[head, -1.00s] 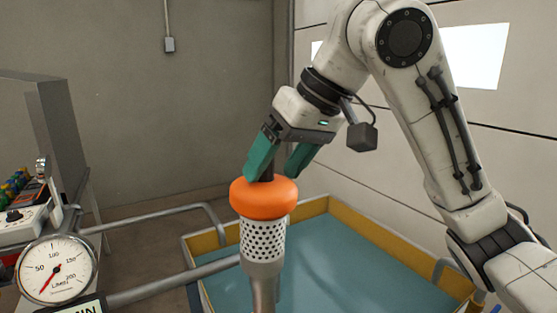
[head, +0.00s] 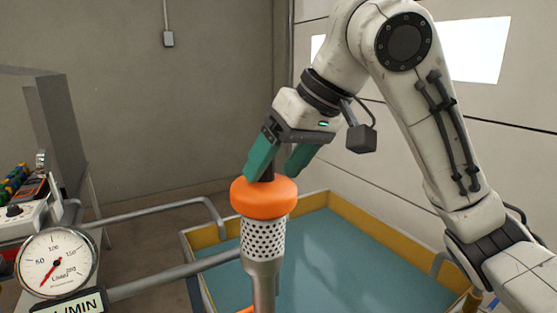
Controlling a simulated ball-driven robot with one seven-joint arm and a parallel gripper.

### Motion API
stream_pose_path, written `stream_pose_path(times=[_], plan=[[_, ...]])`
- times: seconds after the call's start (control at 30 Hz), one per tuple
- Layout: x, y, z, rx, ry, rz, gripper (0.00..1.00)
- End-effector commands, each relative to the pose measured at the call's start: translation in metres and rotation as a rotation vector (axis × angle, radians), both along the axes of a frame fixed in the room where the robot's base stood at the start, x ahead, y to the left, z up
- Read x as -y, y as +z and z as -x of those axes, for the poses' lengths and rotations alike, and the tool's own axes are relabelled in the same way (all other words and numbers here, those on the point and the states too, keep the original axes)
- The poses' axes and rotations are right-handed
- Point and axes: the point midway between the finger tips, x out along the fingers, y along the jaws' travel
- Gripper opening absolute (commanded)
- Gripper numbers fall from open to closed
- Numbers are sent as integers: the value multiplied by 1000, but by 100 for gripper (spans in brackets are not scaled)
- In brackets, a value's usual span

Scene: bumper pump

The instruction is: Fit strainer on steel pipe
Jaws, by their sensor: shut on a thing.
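The strainer (head: 264,238) is a perforated light metal cylinder with a thick orange ring (head: 264,198) on top and a short dark stem above the ring. It stands upright in the head view, left of centre. The steel pipe (head: 264,290) runs vertically directly below its tapered lower end. They line up, but I cannot tell whether the strainer is seated or only just above the pipe. My gripper (head: 271,175) has teal fingers and comes down from the upper right. It is shut on the strainer at the dark stem; the exact contact is partly hidden.
A yellow-rimmed basin (head: 340,207) with a blue-green interior lies behind and right. A round dial gauge (head: 57,263) stands at the lower left. Grey horizontal pipes (head: 175,276) run from the left towards the basin. An orange piece shows at the bottom edge, beside the pipe.

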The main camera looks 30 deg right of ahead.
Motion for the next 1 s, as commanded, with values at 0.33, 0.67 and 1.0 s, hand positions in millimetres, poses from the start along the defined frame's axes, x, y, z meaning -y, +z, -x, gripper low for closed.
stream_pose_path(times=[0.33, 0.67, 1.0], plan=[[0, -1, 0, 1, 0, -1, 15], [0, -4, 0, 1, 0, -1, 15], [0, -6, 0, 0, 0, -1, 7]])
